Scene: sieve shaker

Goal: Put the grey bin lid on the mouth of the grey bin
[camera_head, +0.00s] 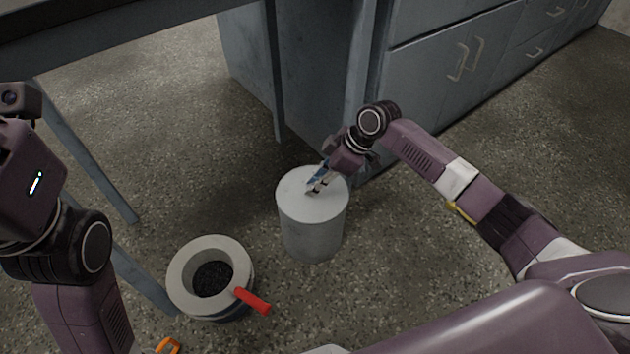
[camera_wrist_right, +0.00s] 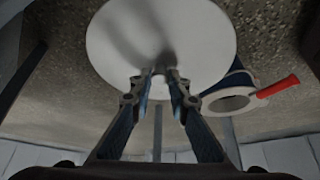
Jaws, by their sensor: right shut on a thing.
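The grey bin (camera_head: 312,238) stands upright on the floor in the middle of the head view. The grey bin lid (camera_head: 296,202) is a pale round disc over its mouth, lying about level and lined up with it. I cannot tell whether it rests fully on the rim. My right gripper (camera_head: 315,186) reaches down from the upper right and is shut on the middle of the lid, probably on its knob. In the right wrist view the lid (camera_wrist_right: 205,40) spreads beyond the fingertips (camera_wrist_right: 163,73) and hides the bin's mouth. My left gripper is not in view.
A round container (camera_head: 185,282) with a pale rim, dark grains inside and a red handle (camera_head: 252,301) stands to the left of the bin. Blue-grey cabinets (camera_head: 440,65) stand behind, close to my right arm. A table (camera_head: 85,150) is at left.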

